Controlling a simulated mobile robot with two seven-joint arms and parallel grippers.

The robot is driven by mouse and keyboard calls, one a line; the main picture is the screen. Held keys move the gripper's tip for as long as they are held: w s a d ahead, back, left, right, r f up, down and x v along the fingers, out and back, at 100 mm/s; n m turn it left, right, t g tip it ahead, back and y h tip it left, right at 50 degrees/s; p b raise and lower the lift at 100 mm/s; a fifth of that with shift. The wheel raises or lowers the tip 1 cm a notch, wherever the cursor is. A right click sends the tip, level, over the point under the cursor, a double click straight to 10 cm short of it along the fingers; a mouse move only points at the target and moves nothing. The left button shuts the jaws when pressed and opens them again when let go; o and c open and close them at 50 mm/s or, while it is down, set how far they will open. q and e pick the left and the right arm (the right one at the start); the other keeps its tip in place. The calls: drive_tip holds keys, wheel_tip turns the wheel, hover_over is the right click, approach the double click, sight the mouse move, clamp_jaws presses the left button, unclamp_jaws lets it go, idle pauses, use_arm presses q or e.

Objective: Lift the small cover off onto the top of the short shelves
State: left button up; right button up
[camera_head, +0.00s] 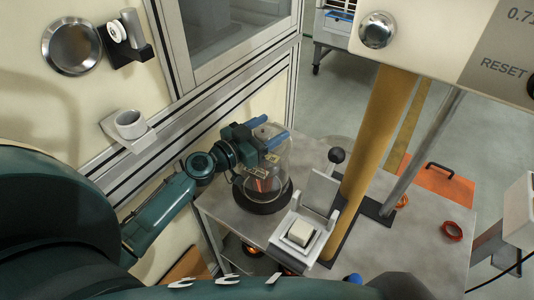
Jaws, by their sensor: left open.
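A clear dome-shaped cover (279,172) stands upright on a round black base (263,199), with something reddish inside it. The base is on a grey metal top (231,222), with shelf space below. My left gripper (270,131) is open at the upper part of the cover, its two blue fingers spread at the dome's top. I cannot tell whether the fingers touch the cover. My right gripper is not in view.
Red rings (452,231) and an orange plate (437,180) lie farther right. A cup holder (130,124) is on the left wall.

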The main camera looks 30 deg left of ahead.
use_arm(q)
clamp_jaws()
idle(0.6)
